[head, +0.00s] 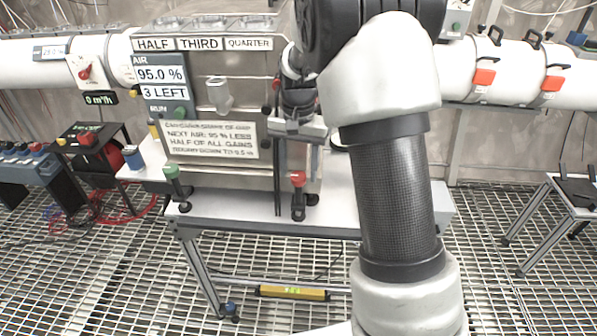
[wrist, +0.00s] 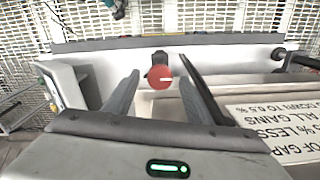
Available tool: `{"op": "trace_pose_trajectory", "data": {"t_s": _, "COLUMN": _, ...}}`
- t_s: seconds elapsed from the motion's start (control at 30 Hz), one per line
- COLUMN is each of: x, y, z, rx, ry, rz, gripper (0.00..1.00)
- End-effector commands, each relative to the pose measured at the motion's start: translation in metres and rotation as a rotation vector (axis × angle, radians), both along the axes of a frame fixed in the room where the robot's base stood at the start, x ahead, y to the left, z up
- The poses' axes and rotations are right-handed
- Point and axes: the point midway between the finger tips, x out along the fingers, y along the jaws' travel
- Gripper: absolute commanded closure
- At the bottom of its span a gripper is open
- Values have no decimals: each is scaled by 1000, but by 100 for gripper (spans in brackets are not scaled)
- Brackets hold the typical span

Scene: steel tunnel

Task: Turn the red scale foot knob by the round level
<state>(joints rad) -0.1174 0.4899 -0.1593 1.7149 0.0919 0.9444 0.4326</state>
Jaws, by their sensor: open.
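The red scale foot knob (head: 298,178) stands at the front right foot of the scale box, by the table's front edge. In the wrist view the knob (wrist: 160,77) is a red disc with a pale mark. My gripper (wrist: 159,68) is open, its two dark fingers either side of the knob with a gap at each side. In the head view my gripper (head: 293,148) hangs pointing down in front of the box's right side. A green knob (head: 172,172) is at the front left foot. I cannot make out the round level for certain.
The steel scale box (head: 220,100) carries signs and stands on a white table (head: 340,205). The sign board (wrist: 285,120) is close to the right finger in the wrist view. A yellow bar (head: 292,292) lies low under the table. Grating floor lies in front.

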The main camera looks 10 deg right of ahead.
Motion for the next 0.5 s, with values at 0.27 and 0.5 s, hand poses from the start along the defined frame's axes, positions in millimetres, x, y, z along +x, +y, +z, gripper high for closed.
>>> {"op": "trace_pose_trajectory", "data": {"t_s": 0.27, "x": 0, "y": 0, "z": -9, "rx": 0, "ry": 0, "rz": 0, "gripper": 49}}
{"op": "trace_pose_trajectory", "data": {"t_s": 0.5, "x": 0, "y": 0, "z": -8, "rx": 0, "ry": 0, "rz": 0, "gripper": 68}}
